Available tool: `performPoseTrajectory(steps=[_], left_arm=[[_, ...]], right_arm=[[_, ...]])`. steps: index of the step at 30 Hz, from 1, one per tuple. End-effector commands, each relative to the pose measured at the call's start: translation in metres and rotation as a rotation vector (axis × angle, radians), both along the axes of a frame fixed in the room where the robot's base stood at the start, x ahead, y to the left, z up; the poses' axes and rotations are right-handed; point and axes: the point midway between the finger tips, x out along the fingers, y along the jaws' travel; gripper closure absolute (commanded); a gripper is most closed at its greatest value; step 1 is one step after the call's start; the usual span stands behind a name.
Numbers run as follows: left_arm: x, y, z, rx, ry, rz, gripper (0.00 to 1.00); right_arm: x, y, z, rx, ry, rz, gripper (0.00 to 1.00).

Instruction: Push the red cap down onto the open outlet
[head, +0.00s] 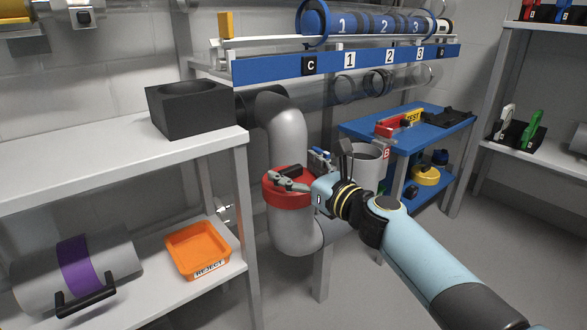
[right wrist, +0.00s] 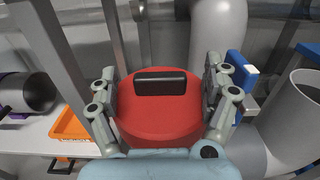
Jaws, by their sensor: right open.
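The red cap (head: 288,200) sits at the top of a grey upright pipe end (head: 295,238) in the middle of the head view. I cannot tell how far down it sits; the outlet's mouth is hidden under it. In the right wrist view the red cap (right wrist: 158,112) fills the middle, with a black bar handle (right wrist: 160,82) on top. My right gripper (head: 284,178) is over the cap. In the right wrist view the gripper's (right wrist: 160,75) fingers stand apart on either side of the handle, with gaps to it. My left gripper is not in view.
A grey open pipe (head: 368,153) marked B stands right of the cap. A curved grey pipe (head: 288,130) rises behind it. Left is a shelf with a black block (head: 195,116) and an orange reject tray (head: 196,265). A blue table (head: 440,124) stands further right.

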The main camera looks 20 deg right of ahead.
Motion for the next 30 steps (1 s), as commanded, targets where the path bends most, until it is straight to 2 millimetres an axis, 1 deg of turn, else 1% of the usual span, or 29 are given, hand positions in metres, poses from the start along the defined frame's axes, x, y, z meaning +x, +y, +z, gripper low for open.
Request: performPoseTrajectory(steps=[9, 12, 15, 18, 21, 30], left_arm=[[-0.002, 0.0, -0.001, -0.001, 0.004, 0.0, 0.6], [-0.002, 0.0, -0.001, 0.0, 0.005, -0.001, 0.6], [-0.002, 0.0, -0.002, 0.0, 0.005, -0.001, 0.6], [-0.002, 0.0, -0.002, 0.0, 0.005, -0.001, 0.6], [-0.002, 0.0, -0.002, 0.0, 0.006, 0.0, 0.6], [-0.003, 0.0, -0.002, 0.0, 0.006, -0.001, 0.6]], right_arm=[[-0.064, -0.023, -0.002, -0.002, 0.003, 0.001, 0.18], [-0.082, -0.029, -0.001, -0.002, 0.002, 0.002, 0.18], [-0.095, -0.034, -0.001, -0.002, 0.002, 0.001, 0.18], [-0.102, -0.037, 0.0, 0.001, 0.001, 0.0, 0.18], [-0.105, -0.038, 0.0, 0.001, 0.0, 0.0, 0.18], [-0.105, -0.038, 0.0, 0.001, 0.0, 0.0, 0.18]])
